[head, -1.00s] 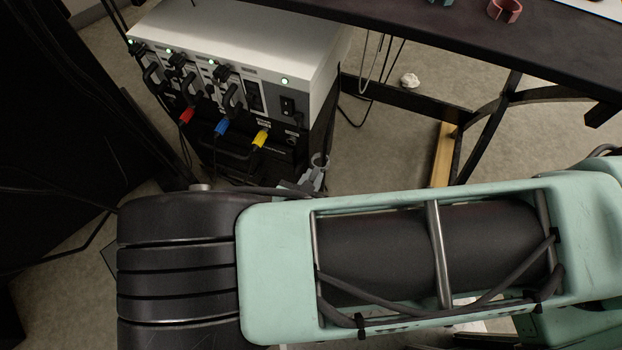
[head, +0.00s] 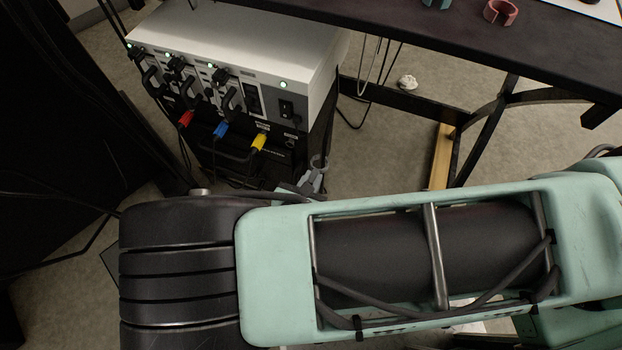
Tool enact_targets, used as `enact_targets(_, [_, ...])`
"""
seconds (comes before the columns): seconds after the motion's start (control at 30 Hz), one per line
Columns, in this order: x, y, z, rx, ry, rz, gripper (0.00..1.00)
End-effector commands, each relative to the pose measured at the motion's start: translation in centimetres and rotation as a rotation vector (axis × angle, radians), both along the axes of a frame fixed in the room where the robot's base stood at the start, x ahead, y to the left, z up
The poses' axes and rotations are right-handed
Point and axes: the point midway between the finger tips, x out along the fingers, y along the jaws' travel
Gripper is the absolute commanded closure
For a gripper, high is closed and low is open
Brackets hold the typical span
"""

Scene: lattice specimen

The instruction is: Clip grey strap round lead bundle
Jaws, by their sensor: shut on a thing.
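The grey strap (head: 319,164), an open ring-shaped clip, shows just beyond my arm, in front of the lower right of the equipment box. My gripper (head: 305,187) is shut on its lower part; my arm hides most of the gripper. Dark leads run down from a red plug (head: 186,118), a blue plug (head: 220,129) and a yellow plug (head: 258,142) on the box front. Their lower ends pass into shadow and behind my arm, so I cannot tell where they gather. The strap's ring looks empty, but its depth relative to the leads is unclear.
The equipment box (head: 240,45) has a pale top and green lights. A dark table (head: 450,40) at upper right bears a pink clip (head: 501,11) and a teal clip (head: 437,3). Thin cables (head: 372,85) hang below it. Carpet (head: 390,150) is open right of the box.

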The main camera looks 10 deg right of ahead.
Motion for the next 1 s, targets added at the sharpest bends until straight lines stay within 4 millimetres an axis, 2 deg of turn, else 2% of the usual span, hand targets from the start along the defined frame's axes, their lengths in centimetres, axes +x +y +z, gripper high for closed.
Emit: enact_targets(1.0, [1.6,-0.9,0.0,0.001,0.0,0.0,1.0])
